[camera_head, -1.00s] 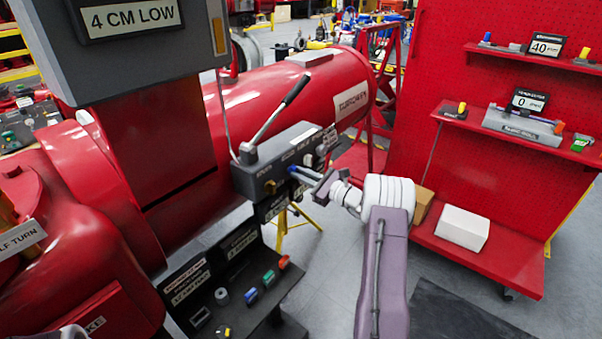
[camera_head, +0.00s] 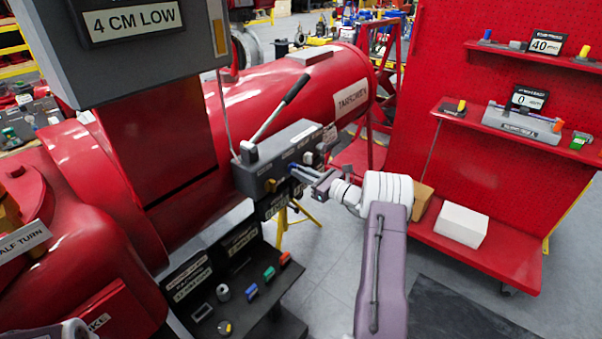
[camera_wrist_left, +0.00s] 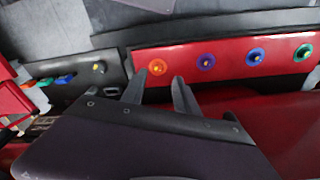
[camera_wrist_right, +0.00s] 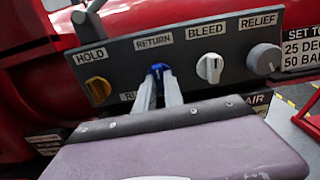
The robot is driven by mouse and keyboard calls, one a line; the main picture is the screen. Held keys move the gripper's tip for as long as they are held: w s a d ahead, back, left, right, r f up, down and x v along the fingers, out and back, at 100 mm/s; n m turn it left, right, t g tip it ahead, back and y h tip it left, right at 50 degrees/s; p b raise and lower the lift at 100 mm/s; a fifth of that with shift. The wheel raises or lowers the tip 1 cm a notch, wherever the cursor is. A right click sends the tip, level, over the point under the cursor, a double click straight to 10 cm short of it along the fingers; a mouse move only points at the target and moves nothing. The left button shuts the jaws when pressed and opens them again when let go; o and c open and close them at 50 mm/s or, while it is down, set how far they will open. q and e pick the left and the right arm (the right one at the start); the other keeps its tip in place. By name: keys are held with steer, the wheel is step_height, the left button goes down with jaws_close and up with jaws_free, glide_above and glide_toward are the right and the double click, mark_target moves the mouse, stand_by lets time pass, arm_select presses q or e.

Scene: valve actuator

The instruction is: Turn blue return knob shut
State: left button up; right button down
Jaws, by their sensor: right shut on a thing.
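The blue return knob (camera_wrist_right: 157,68) is on the front of a grey valve box (camera_head: 262,165), under a RETURN label. My right gripper (camera_wrist_right: 160,77) is shut on the knob, with a fingertip on each side of it. In the head view the right gripper (camera_head: 298,171) reaches the box front from the right, and the fingers mostly hide the knob. My left gripper (camera_wrist_left: 158,84) is open and empty in the left wrist view, over a red panel with coloured round knobs.
A yellow hold knob (camera_wrist_right: 98,89) sits left of the blue knob. A white bleed knob (camera_wrist_right: 210,67) and a grey relief knob (camera_wrist_right: 264,58) sit right of it. A long lever (camera_head: 282,106) rises from the box. A red shelf rack (camera_head: 520,200) stands at right.

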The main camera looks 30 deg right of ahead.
steer(key=c, duration=1.4)
jaws_free()
steer(key=shift+c, duration=0.2)
steer(key=v, duration=0.9)
steer(key=shift+s, duration=0.1)
